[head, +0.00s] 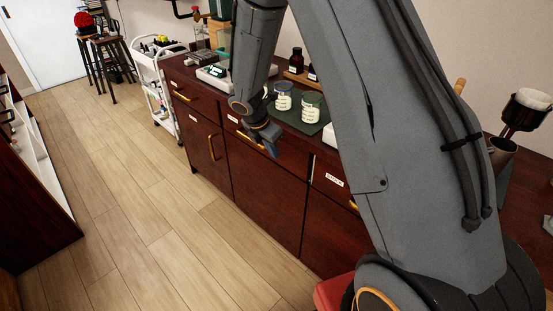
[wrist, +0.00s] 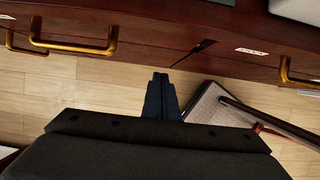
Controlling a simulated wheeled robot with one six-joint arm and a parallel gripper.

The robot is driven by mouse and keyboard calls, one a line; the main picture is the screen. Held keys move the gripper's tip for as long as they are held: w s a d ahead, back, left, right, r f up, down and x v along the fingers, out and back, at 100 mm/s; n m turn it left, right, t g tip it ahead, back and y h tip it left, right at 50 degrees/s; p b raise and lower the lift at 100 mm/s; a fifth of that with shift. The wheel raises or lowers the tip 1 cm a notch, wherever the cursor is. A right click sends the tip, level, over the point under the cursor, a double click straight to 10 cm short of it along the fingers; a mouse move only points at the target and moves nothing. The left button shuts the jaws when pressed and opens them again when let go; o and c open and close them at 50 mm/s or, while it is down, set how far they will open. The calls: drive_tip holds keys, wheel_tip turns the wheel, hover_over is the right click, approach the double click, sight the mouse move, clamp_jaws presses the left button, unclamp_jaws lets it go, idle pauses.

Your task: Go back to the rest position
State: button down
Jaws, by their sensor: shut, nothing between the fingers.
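My gripper (head: 270,145) hangs in front of the dark red-brown cabinet (head: 262,195) in the head view, near the brass handle of a middle drawer. In the wrist view my gripper (wrist: 161,82) points at the drawer fronts and the wooden floor. Its two fingers are together with nothing between them. My arm covers much of the right side of the head view and hides part of the counter.
Two labelled jars (head: 311,107) stand on a dark mat on the counter. A scale (head: 214,72) stands left of them. A white cart (head: 157,90) and stools (head: 111,58) are further back. The wooden floor (head: 130,190) left of the cabinet is clear.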

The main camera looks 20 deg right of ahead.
drive_tip(key=shift+v, duration=0.85)
drive_tip(key=s+r+m+y, duration=0.1)
drive_tip(key=s+r+m, duration=0.2)
drive_tip(key=s+m, duration=0.5)
drive_tip(key=s+r+m+y, duration=0.1)
drive_tip(key=s+r+m, duration=0.3)
drive_tip(key=s+m, duration=0.3)
drive_tip(key=s+a+r+m+y, duration=0.1)
drive_tip(key=s+r+m, duration=0.2)
drive_tip(key=s+m, duration=0.5)
drive_tip(key=shift+s+r+m+g+y, duration=0.3)
drive_tip(key=shift+s+r+g+y, duration=0.1)
drive_tip(key=shift+s, duration=0.45)
